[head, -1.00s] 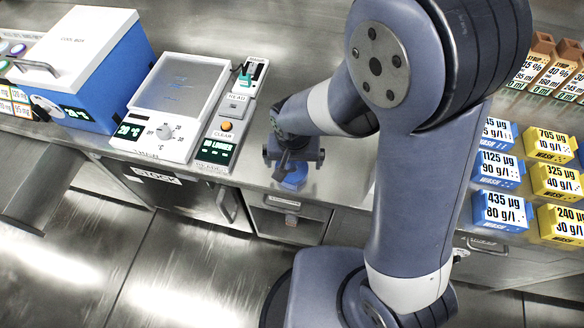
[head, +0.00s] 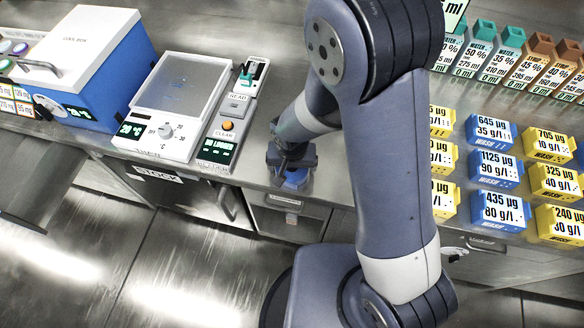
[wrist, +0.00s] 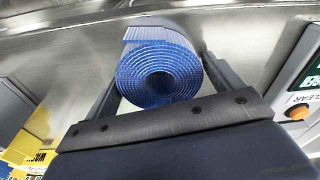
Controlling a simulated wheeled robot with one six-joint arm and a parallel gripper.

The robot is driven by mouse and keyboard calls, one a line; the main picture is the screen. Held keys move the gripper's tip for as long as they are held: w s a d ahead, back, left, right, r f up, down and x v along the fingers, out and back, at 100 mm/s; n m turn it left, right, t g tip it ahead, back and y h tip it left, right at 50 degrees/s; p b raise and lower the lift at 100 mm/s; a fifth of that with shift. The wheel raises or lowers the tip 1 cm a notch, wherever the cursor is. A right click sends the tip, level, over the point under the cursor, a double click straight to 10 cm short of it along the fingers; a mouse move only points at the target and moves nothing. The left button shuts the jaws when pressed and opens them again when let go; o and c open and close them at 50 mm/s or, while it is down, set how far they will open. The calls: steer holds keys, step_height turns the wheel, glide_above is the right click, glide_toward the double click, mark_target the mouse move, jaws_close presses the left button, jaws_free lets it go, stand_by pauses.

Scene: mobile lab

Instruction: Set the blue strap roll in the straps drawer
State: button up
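The blue strap roll (head: 290,182) stands on the counter near its front edge, mostly under my gripper (head: 291,172) in the head view. In the wrist view the roll (wrist: 158,75) shows its spiral end, between the two fingers of my gripper (wrist: 165,85). The fingers are apart, one on each side, with a narrow gap visible beside the roll, so the gripper looks open around it. A drawer front (head: 288,217) with a small label and handle is shut below the counter near the roll; its label is too small to read.
A cabinet marked STOCK (head: 155,174) is left of that drawer. On the counter are a blue and white cool box (head: 92,80), a white heater-like device (head: 165,138) and a control panel (head: 222,140). Blue and yellow labelled boxes (head: 492,168) stand on the right.

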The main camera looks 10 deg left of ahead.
steer(key=c, duration=0.9)
